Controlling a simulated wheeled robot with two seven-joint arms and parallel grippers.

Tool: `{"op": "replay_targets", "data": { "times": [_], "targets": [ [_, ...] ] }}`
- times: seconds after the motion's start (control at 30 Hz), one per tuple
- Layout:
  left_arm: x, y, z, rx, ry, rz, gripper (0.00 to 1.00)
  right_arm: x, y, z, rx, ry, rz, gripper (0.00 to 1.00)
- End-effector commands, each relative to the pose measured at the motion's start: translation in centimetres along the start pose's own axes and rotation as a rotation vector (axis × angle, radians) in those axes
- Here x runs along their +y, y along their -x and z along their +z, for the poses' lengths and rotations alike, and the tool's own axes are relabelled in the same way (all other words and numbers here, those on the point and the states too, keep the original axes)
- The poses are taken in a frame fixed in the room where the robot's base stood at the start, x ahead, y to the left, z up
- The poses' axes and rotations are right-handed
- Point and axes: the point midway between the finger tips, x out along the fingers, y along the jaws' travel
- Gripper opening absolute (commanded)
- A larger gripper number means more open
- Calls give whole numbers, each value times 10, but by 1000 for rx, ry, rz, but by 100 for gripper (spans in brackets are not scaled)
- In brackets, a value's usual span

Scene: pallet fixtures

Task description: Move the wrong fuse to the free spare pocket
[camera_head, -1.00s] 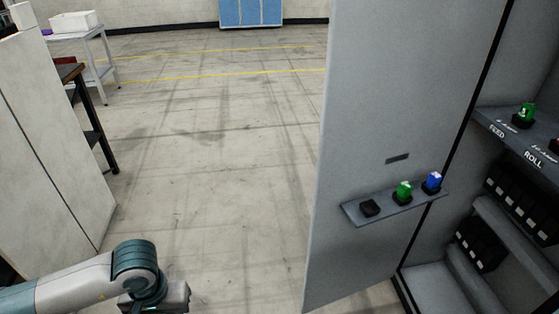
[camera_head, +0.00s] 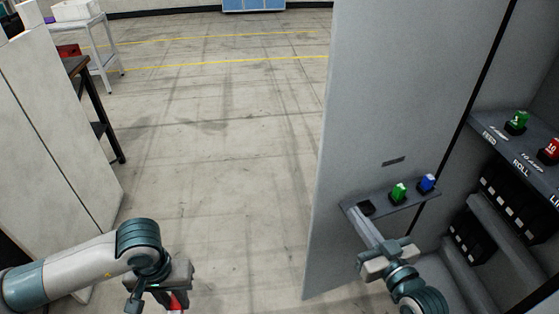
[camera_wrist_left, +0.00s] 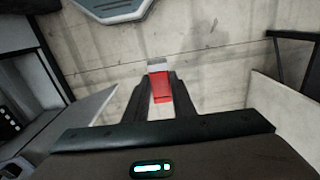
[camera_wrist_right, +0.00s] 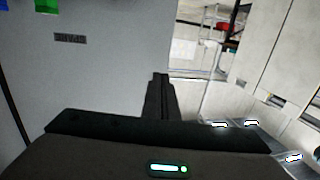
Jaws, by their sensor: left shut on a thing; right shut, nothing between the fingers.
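My left gripper (camera_head: 172,300) is shut on a red fuse (camera_wrist_left: 160,87) with a pale end. It holds the fuse over open floor, and the fuse also shows low in the head view (camera_head: 177,302). The door's small spare shelf (camera_head: 408,205) has an empty black pocket (camera_head: 366,208) at its left, then a green fuse (camera_head: 398,193) and a blue fuse (camera_head: 427,183). My right gripper (camera_head: 362,222) is shut and empty, its fingers just in front of the empty pocket; whether they touch the shelf cannot be told. Its shut fingers show in the right wrist view (camera_wrist_right: 160,92).
Inside the cabinet, a labelled shelf (camera_head: 500,140) holds a green fuse (camera_head: 516,122) and a red fuse (camera_head: 551,148). Black blocks (camera_head: 515,203) sit below. The grey cabinet door (camera_head: 400,90) stands open. Clear floor (camera_head: 220,170) lies left of it.

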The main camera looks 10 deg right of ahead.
Motion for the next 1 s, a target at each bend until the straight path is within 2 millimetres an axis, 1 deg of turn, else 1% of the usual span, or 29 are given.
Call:
{"op": "replay_targets", "data": {
  "times": [0.03,0.07,0.1,0.2,0.67,0.87,1.0],
  "targets": [
    [0,4,0,0,0,0,0,-1,2,-16,19,4,-5,0],
    [0,5,0,0,0,0,0,-2,3,-22,29,6,-8,0],
    [0,6,0,0,0,0,0,-2,4,-28,38,7,-11,0],
    [0,7,0,0,0,0,0,-3,6,-38,54,10,-15,0],
    [0,7,0,0,0,0,0,-4,5,-40,57,11,-16,0],
    [0,12,0,0,0,0,0,-4,-7,-42,58,10,-15,0],
    [0,19,0,0,0,0,0,-4,-24,-44,58,9,-16,0]
  ]
}}
